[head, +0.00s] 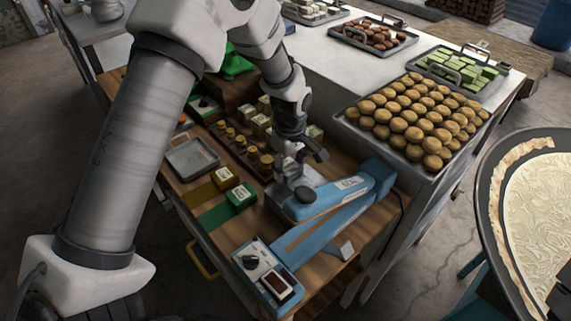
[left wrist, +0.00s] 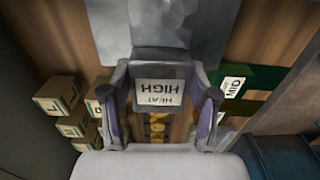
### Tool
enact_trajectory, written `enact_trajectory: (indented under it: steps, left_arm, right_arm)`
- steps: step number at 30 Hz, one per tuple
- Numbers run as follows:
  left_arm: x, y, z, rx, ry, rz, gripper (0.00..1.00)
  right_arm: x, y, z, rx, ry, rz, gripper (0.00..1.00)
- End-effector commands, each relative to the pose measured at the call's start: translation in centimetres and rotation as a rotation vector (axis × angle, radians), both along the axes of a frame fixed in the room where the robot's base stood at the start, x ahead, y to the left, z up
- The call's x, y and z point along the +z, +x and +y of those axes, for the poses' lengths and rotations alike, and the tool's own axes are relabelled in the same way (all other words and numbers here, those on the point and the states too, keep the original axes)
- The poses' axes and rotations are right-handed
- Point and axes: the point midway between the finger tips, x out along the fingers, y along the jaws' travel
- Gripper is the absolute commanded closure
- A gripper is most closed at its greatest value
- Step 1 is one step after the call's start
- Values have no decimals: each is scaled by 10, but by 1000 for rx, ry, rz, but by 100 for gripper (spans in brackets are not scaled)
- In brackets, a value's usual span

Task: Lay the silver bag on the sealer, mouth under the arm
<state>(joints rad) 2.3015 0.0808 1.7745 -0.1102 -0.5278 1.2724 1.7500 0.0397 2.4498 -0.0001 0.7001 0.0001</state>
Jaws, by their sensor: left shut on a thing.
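The silver bag (head: 284,168) is held by my left gripper (head: 303,150) at the back-left side of the blue sealer (head: 340,205). In the left wrist view, the left gripper (left wrist: 160,95) has a finger on each side of the bag (left wrist: 160,68), which carries a white label reading HIGH. The bag spreads as a grey sheet past the fingertips. The sealer's long blue arm runs diagonally, with a dark round part near the bag. I cannot tell whether the bag's mouth is under the arm or whether it touches the sealer. My right gripper is not in view.
An empty metal tray (head: 190,158) lies further left. A tray of round cakes (head: 415,120) stands to the right.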

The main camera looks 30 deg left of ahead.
Motion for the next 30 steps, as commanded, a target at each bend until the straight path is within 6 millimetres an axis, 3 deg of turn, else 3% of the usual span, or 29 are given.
enact_trajectory:
  steps: [3,15,30]
  left_arm:
    - [-6,-5,-12,-2,2,-1,77]
    - [-6,-16,-46,-1,0,1,77]
    - [-8,-17,-49,-1,0,0,77]
  right_arm:
    - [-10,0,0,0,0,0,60]
    - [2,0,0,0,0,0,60]
    - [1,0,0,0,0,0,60]
